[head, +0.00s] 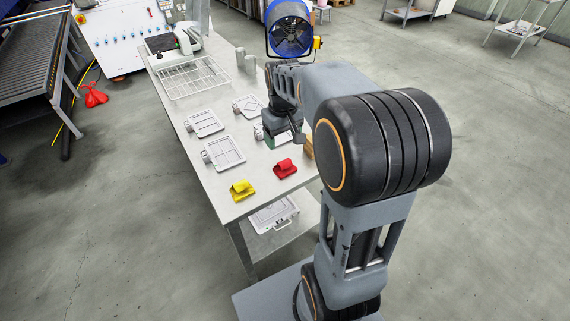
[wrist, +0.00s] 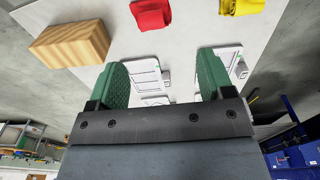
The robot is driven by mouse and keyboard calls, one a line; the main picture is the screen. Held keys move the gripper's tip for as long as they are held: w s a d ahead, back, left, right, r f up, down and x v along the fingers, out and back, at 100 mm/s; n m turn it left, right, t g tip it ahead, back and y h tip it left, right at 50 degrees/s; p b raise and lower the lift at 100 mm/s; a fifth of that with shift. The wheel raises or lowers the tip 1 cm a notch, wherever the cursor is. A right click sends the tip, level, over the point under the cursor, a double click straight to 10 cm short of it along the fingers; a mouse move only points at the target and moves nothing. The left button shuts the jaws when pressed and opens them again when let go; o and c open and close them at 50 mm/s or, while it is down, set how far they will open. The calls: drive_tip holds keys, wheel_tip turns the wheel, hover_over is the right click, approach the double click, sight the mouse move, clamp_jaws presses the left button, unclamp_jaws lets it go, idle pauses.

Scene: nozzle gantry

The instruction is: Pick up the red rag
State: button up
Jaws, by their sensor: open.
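The red rag (head: 285,168) lies bunched on the light tabletop near the table's front right, to the right of a yellow rag (head: 242,190). In the wrist view the red rag (wrist: 151,13) is at the top edge, partly cut off, with the yellow rag (wrist: 240,6) to its right. My gripper (wrist: 162,80) has two green fingers spread wide apart with nothing held between them. In the head view my arm mostly hides the gripper, which is above the table behind the red rag. The gripper is apart from the rag.
A wooden block (wrist: 70,43) lies left of the red rag in the wrist view. Several flat panels (head: 226,152) lie on the table (head: 205,185), with a wire rack (head: 192,78) farther back. A blue fan (head: 291,35) stands beyond. A case (head: 272,215) sits on the lower shelf.

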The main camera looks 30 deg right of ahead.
drive_tip(key=w+d+f, duration=0.1)
drive_tip(key=w+d, duration=0.1)
hover_over(285, 161)
drive_tip(key=shift+g, duration=0.3)
drive_tip(key=f, duration=0.7)
drive_tip(key=shift+s, duration=0.25)
drive_tip(key=shift+w+f+p, duration=0.2)
drive_tip(key=shift+f+p, duration=0.3)
drive_tip(key=shift+f, duration=2.85)
drive_tip(key=c, duration=1)
drive_tip(key=shift+r, duration=0.1)
